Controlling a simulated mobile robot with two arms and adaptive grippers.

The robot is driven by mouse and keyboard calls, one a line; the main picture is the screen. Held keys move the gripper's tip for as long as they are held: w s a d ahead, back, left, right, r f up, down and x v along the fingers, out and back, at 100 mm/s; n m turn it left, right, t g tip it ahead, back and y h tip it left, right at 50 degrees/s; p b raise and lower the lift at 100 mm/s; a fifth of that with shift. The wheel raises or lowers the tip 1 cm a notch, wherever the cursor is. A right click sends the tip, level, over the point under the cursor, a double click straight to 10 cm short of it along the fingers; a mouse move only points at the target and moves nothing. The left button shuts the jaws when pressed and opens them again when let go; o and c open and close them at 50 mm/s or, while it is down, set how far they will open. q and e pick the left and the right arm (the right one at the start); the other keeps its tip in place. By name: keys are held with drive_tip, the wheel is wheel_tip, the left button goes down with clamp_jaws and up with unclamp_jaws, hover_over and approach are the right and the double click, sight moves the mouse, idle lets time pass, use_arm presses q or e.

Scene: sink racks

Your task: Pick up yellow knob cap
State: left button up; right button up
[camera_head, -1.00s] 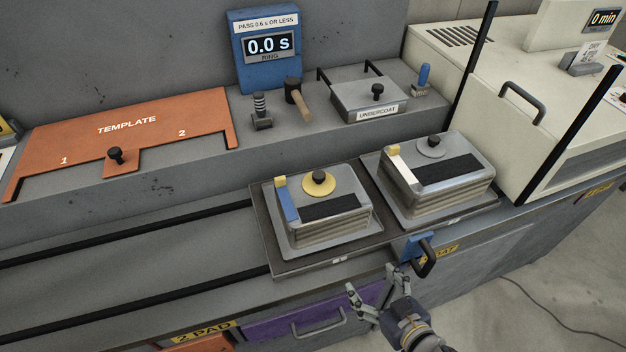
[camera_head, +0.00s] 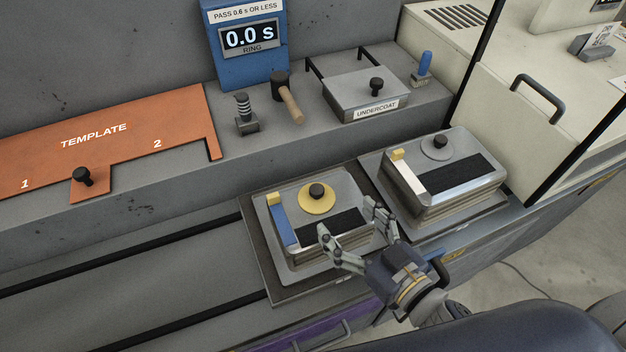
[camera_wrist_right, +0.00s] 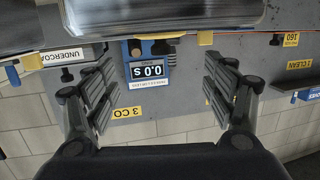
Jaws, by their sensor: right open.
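The yellow knob cap (camera_head: 309,205) is a flat yellow disc around a black knob (camera_head: 317,190), on top of the left metal box (camera_head: 345,188). My right gripper (camera_head: 346,219) is open and empty, with its fingers spread above the near side of that box. In the head view its fingertips are just below and right of the cap, apart from it. My left gripper is not in view.
A second box (camera_head: 455,185) with a grey disc stands to the right. Behind are the blue timer (camera_head: 246,65), a mallet (camera_head: 288,100), the undercoat tray (camera_head: 350,90) and the orange template (camera_head: 110,140). The rail bench at left (camera_head: 130,275) is clear.

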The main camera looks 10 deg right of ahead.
sight(320, 194)
drive_tip(key=shift+w+r, duration=0.1)
drive_tip(key=shift+w, duration=0.15)
drive_tip(key=shift+w+a, duration=0.15)
drive_tip(key=shift+w, duration=0.1)
drive_tip(key=p+x, duration=0.1)
drive_tip(key=x, duration=0.2)
drive_tip(key=shift+w+a+p, duration=0.2)
drive_tip(key=shift+w+p, duration=0.1)
drive_tip(key=shift+p, duration=0.05)
drive_tip(key=shift+w+a, duration=0.2)
drive_tip(key=shift+w, duration=0.25)
drive_tip(key=shift+w+a+p, duration=0.2)
drive_tip(key=shift+w+p, duration=0.25)
drive_tip(key=p+x, duration=0.1)
drive_tip(key=x, duration=0.2)
drive_tip(key=shift+w+a, duration=0.1)
drive_tip(key=shift+w+a+f+p, duration=0.15)
drive_tip(key=shift+w+f+p, duration=0.15)
drive_tip(key=shift+w, duration=0.15)
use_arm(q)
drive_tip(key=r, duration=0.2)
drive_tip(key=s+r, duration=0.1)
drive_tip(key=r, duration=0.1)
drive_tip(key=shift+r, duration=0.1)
use_arm(e)
drive_tip(key=shift+s, duration=0.1)
